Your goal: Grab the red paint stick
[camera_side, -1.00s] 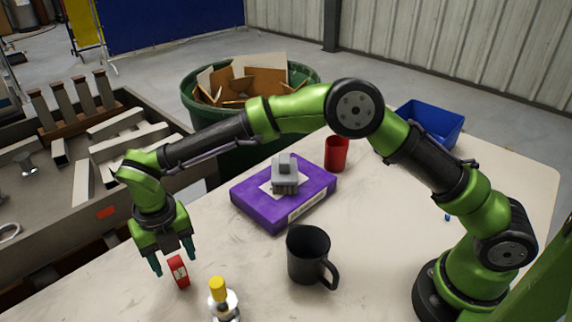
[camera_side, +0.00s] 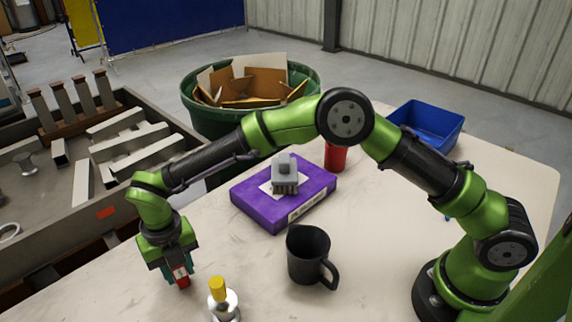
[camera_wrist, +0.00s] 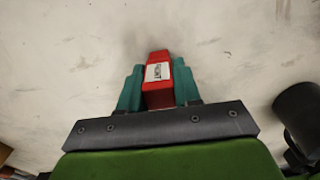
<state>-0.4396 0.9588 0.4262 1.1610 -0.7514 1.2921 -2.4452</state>
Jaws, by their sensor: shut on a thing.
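The red paint stick (camera_side: 181,276) is a small red block with a white label, near the table's front left. In the wrist view the red paint stick (camera_wrist: 157,72) sits between two teal fingers, with its label showing. My gripper (camera_side: 178,272) is lowered over it and shut on it; the gripper also shows in the wrist view (camera_wrist: 159,88). The fingers hide part of its sides. I cannot tell whether its lower end touches the table.
A yellow-capped bottle (camera_side: 219,292) stands close to the right of my gripper. A black mug (camera_side: 308,256), a purple box (camera_side: 262,209) with a grey brush (camera_side: 285,176) on it, a red cup (camera_side: 336,157) and a blue bin (camera_side: 428,122) are farther off.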

